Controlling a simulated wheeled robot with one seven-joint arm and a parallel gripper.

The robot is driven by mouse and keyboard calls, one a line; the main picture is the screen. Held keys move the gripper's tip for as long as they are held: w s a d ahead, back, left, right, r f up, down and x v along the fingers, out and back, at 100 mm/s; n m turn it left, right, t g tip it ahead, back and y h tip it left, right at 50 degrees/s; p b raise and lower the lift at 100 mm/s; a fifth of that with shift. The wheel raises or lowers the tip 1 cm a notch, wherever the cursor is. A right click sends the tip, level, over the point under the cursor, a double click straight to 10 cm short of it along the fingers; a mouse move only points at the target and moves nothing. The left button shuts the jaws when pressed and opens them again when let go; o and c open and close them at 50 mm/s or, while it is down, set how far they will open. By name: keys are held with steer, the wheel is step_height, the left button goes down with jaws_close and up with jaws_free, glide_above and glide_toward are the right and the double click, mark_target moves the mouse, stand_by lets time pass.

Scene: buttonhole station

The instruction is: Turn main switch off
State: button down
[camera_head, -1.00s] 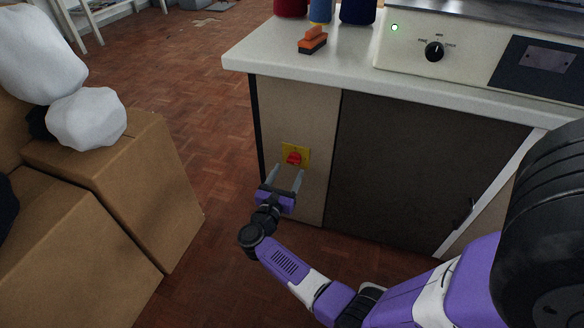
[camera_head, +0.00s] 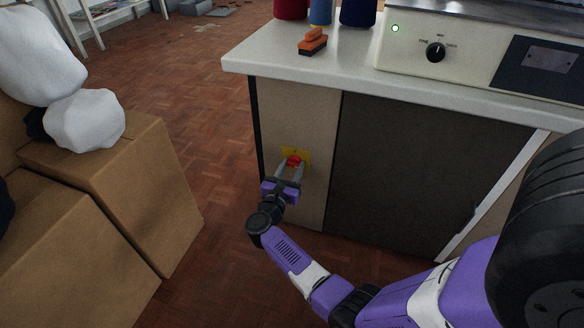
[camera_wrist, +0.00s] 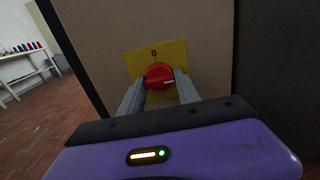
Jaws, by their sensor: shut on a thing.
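The main switch is a red rotary knob (camera_head: 293,161) on a yellow plate (camera_head: 303,152), set in the beige side panel below the counter. In the wrist view the red knob (camera_wrist: 159,76) sits between my fingers, and the yellow plate (camera_wrist: 176,52) has a "0" mark above the knob. The white line on the knob points to the right, not at the "0". My gripper (camera_head: 289,168) reaches up to the panel with its two grey fingers on either side of the knob. In the wrist view my gripper (camera_wrist: 160,86) is shut on the knob.
The white counter (camera_head: 262,58) overhangs the panel and carries an orange brush (camera_head: 312,42), thread spools and a control panel with a black dial (camera_head: 435,52) and a lit green lamp (camera_head: 395,28). Cardboard boxes (camera_head: 160,200) stand at left. Open wooden floor lies between.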

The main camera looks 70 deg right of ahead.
steer(key=shift+n, duration=0.4)
steer(key=n+p, duration=0.1)
steer(key=n, duration=0.2)
steer(key=shift+r+n+p, duration=0.1)
steer(key=shift+n+p, duration=0.2)
steer(key=shift+p, duration=0.05)
steer(key=n+p, duration=0.1)
steer(key=n, duration=0.3)
steer(key=shift+s+n+p, duration=0.1)
steer(key=shift+n+p, duration=0.2)
steer(key=shift+p, duration=0.1)
steer(key=n+p, duration=0.2)
steer(key=n, duration=0.2)
steer(key=shift+n+p, duration=0.7)
steer(key=shift+n, duration=1.8)
steer(key=c, duration=0.9)
jaws_free()
